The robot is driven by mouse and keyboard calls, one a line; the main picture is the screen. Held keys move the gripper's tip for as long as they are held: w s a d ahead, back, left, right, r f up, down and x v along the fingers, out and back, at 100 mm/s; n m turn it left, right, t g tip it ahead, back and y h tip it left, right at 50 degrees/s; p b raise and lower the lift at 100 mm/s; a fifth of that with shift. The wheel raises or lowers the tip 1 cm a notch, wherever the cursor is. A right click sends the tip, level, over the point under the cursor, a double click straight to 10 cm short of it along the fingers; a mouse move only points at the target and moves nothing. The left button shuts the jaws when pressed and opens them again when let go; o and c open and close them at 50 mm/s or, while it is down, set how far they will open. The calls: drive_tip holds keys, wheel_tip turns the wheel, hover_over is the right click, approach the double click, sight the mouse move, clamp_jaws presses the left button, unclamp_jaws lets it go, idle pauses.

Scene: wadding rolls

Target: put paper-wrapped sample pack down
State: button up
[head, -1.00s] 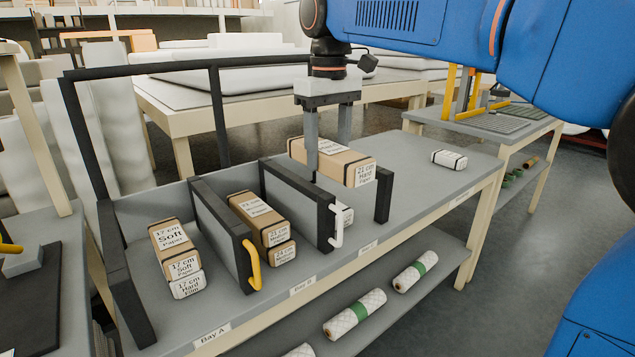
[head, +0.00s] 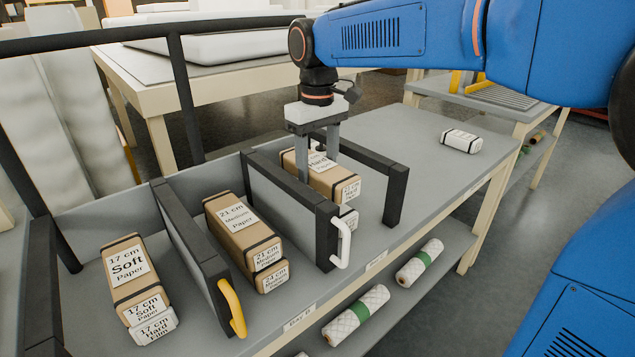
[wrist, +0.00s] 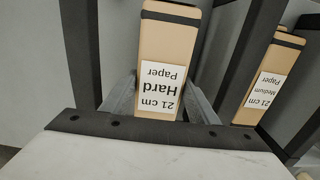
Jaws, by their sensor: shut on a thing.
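The paper-wrapped sample pack (head: 332,183), tan with dark bands and a white label reading 21 cm Hard Paper, is held between the two fingers of my gripper (head: 318,165). In the wrist view the pack (wrist: 165,50) lies lengthwise between the fingers of my gripper (wrist: 160,100). The pack is in the bay right of the divider with the white handle (head: 342,243). A white-labelled pack (head: 349,218) shows directly below it. Whether the two packs touch is hard to tell.
The bay to the left holds stacked 21 cm Medium (head: 236,225) and 24 cm packs (head: 272,277). Further left are 17 cm Soft (head: 128,270) and 17 cm Hard packs (head: 153,327). A black post frame (head: 396,195) bounds the right. A white pack (head: 461,140) lies on the clear right tabletop (head: 430,165).

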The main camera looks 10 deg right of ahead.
sight(318, 163)
drive_tip(key=shift+f, duration=2.15)
drive_tip(key=shift+f, duration=0.15)
drive_tip(key=o, duration=1.1)
drive_tip(key=shift+c, duration=0.2)
wheel_tip(318, 163, up, 12)
drive_tip(key=shift+r, duration=0.15)
